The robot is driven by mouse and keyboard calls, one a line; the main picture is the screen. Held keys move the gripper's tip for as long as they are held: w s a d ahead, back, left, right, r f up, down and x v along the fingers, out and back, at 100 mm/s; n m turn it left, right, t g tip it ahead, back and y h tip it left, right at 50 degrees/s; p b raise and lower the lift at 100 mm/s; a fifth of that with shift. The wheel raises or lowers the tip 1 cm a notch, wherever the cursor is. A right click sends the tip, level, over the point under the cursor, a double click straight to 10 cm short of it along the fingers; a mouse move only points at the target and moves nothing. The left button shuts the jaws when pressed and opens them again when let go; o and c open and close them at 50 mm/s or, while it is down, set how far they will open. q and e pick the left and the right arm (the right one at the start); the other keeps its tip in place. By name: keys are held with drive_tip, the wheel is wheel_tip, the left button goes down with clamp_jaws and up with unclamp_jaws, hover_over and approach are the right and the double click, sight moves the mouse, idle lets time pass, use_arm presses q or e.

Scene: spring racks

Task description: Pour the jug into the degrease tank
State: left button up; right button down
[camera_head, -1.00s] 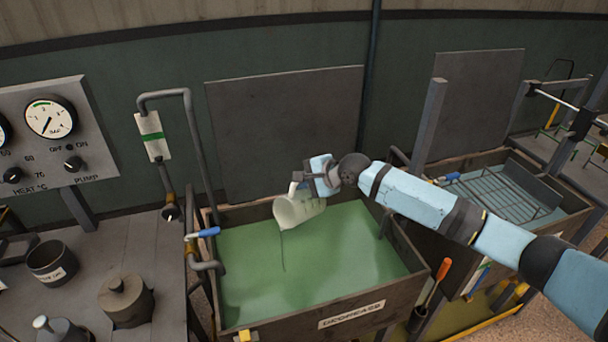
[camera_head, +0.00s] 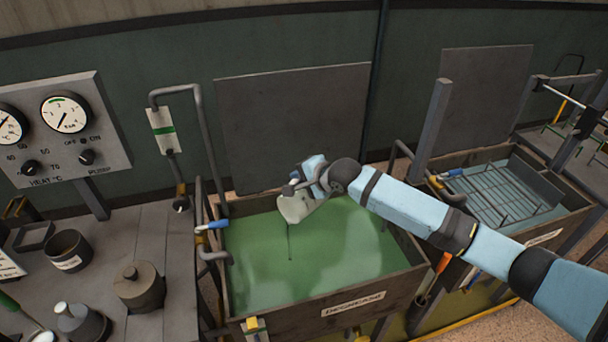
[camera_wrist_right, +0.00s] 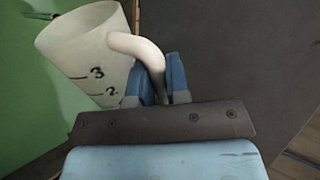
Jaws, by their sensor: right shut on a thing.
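A pale translucent jug (camera_head: 294,209) is tipped over the tank, its mouth to the lower left. A thin dark stream falls from it to the green liquid. The degrease tank (camera_head: 353,307), labelled on its front, holds green liquid. My right gripper (camera_head: 306,182) is shut on the jug's handle. In the right wrist view the jug (camera_wrist_right: 92,55) shows marks 2 and 3, and the blue fingers of the right gripper (camera_wrist_right: 160,82) close around its white handle. My left gripper is not in view.
A second tank (camera_head: 545,236) with a wire rack stands at the right. A gauge panel (camera_head: 65,125), a bin (camera_head: 69,251) and a lidded pot (camera_head: 139,288) are on the left bench. A pipe with a blue-handled valve (camera_head: 212,225) borders the tank's left side.

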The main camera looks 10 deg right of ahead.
drive_tip(key=shift+s+a+r+n+t+h, duration=0.15)
drive_tip(key=shift+s+a+n+h, duration=0.15)
drive_tip(key=shift+a, duration=0.2)
drive_tip(key=shift+s+a+r+n+t+h, duration=0.1)
drive_tip(key=shift+s+a+n+t+h, duration=0.15)
drive_tip(key=shift+a, duration=0.25)
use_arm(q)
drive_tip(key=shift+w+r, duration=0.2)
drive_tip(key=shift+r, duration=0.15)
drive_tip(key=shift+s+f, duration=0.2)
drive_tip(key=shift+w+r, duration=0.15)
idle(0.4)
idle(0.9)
use_arm(e)
drive_tip(key=shift+s, duration=0.1)
